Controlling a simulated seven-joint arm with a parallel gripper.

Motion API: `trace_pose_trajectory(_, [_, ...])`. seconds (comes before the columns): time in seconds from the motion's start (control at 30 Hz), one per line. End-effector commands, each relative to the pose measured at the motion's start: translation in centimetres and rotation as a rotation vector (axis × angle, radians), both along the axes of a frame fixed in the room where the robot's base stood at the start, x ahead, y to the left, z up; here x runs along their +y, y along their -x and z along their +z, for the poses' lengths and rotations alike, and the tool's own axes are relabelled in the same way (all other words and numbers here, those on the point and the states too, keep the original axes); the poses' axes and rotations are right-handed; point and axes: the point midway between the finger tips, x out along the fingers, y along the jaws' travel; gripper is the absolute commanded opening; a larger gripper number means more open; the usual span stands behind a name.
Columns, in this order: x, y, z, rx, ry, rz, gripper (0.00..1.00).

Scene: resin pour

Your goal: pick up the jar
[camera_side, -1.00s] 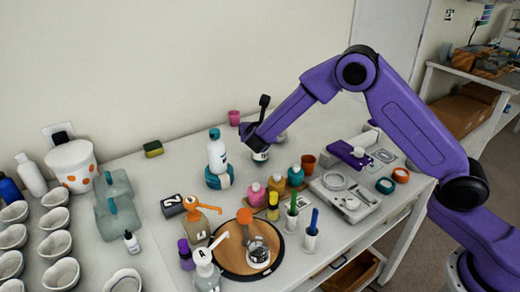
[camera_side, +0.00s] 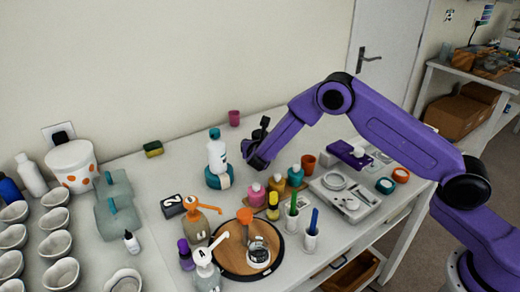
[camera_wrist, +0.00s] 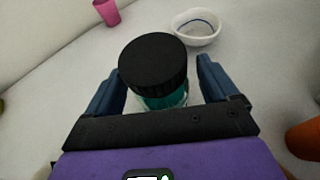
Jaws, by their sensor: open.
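The jar (camera_wrist: 153,67) has a ribbed black lid and teal contents. In the wrist view it stands upright between the two blue fingers of my gripper (camera_wrist: 160,88). The lower part of the jar is hidden by my gripper's body. In the side view my gripper (camera_side: 256,158) is low over the table, right of the white bottle with a teal cap (camera_side: 217,153), and it hides the jar.
A pink cup (camera_side: 234,118) and a white bowl (camera_wrist: 194,27) stand beyond the jar. An orange cup (camera_side: 308,163) is to the right. Small coloured bottles (camera_side: 276,184) stand in front, near a round wooden board (camera_side: 229,264).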

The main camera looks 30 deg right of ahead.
Motion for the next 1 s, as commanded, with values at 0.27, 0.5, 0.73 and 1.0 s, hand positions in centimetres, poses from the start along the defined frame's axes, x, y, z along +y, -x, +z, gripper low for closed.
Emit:
trace_pose_trajectory(0.27, [0.0, 0.0, 0.0, 0.0, 0.0, -0.001, 0.3])
trace_pose_trajectory(0.5, [0.0, 0.0, 0.1, -0.001, 0.0, -0.001, 0.29])
trace_pose_trajectory(0.73, [0.0, 0.0, 1.0, -0.002, -0.002, -0.001, 0.29])
trace_pose_trajectory(1.0, [-0.1, 1.5, 5.1, -0.003, -0.001, 0.0, 0.29])
